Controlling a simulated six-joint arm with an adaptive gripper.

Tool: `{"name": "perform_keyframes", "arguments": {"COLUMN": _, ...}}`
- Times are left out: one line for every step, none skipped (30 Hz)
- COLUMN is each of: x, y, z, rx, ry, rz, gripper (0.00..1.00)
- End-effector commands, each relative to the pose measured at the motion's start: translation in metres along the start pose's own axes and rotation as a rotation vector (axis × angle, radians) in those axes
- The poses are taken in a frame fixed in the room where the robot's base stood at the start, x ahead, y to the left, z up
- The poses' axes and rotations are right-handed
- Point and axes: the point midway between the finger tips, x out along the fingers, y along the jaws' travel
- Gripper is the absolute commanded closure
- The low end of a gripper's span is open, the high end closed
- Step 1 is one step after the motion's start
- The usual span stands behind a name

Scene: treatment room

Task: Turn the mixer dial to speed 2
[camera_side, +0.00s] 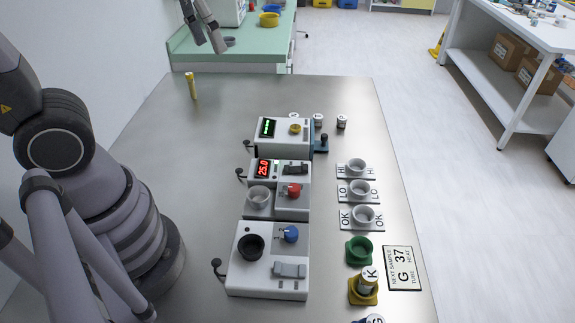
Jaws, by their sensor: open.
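Three white devices stand in a column on the steel table. The nearest device (236,282) has a black round cup (250,247), a blue dial (291,233) and a grey rocker switch; it looks like the mixer. Its speed marks are too small to read. The middle device (259,205) has a red display reading 25.0, a grey cup and a red dial (293,190). The far device (267,141) has a green display and a yellow dial (295,129). My gripper (208,44) is open and empty at the top of the view, well away from every dial.
A yellow tube (192,86) stands at the far left. Grey cups (358,166) on labels, a green cup (359,250), a yellow holder (363,289) with a capped vial and a sample card (403,268) line the right side.

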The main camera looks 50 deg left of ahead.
Motion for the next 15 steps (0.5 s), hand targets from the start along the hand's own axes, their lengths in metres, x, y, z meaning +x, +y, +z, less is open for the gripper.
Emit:
{"name": "perform_keyframes", "arguments": {"x": 0.016, "y": 0.011, "z": -0.013, "rx": 0.003, "ry": -0.065, "rz": 0.007, "gripper": 0.43}}
{"name": "perform_keyframes", "arguments": {"x": 0.025, "y": 0.017, "z": -0.021, "rx": 0.003, "ry": -0.097, "rz": 0.010, "gripper": 0.43}}
{"name": "perform_keyframes", "arguments": {"x": 0.038, "y": 0.025, "z": -0.029, "rx": 0.001, "ry": -0.141, "rz": 0.013, "gripper": 0.43}}
{"name": "perform_keyframes", "arguments": {"x": 0.048, "y": 0.032, "z": -0.035, "rx": -0.001, "ry": -0.173, "rz": 0.014, "gripper": 0.43}}
{"name": "perform_keyframes", "arguments": {"x": 0.059, "y": 0.039, "z": -0.041, "rx": -0.002, "ry": -0.206, "rz": 0.014, "gripper": 0.43}}
{"name": "perform_keyframes", "arguments": {"x": 0.074, "y": 0.048, "z": -0.047, "rx": -0.003, "ry": -0.250, "rz": 0.012, "gripper": 0.43}}
{"name": "perform_keyframes", "arguments": {"x": 0.087, "y": 0.055, "z": -0.051, "rx": -0.005, "ry": -0.283, "rz": 0.010, "gripper": 0.43}}
{"name": "perform_keyframes", "arguments": {"x": 0.100, "y": 0.062, "z": -0.053, "rx": -0.006, "ry": -0.316, "rz": 0.007, "gripper": 0.43}}
{"name": "perform_keyframes", "arguments": {"x": 0.118, "y": 0.072, "z": -0.056, "rx": -0.009, "ry": -0.359, "rz": 0.001, "gripper": 0.43}}
{"name": "perform_keyframes", "arguments": {"x": 0.131, "y": 0.078, "z": -0.058, "rx": -0.010, "ry": -0.389, "rz": -0.005, "gripper": 0.43}}
{"name": "perform_keyframes", "arguments": {"x": 0.144, "y": 0.085, "z": -0.058, "rx": -0.011, "ry": -0.419, "rz": -0.011, "gripper": 0.43}}
{"name": "perform_keyframes", "arguments": {"x": 0.161, "y": 0.093, "z": -0.058, "rx": -0.014, "ry": -0.456, "rz": -0.019, "gripper": 0.43}}
{"name": "perform_keyframes", "arguments": {"x": 0.173, "y": 0.099, "z": -0.057, "rx": -0.015, "ry": -0.482, "rz": -0.026, "gripper": 0.43}}
{"name": "perform_keyframes", "arguments": {"x": 0.185, "y": 0.104, "z": -0.055, "rx": -0.017, "ry": -0.505, "rz": -0.033, "gripper": 0.43}}
{"name": "perform_keyframes", "arguments": {"x": 0.198, "y": 0.110, "z": -0.053, "rx": -0.019, "ry": -0.533, "rz": -0.042, "gripper": 0.43}}
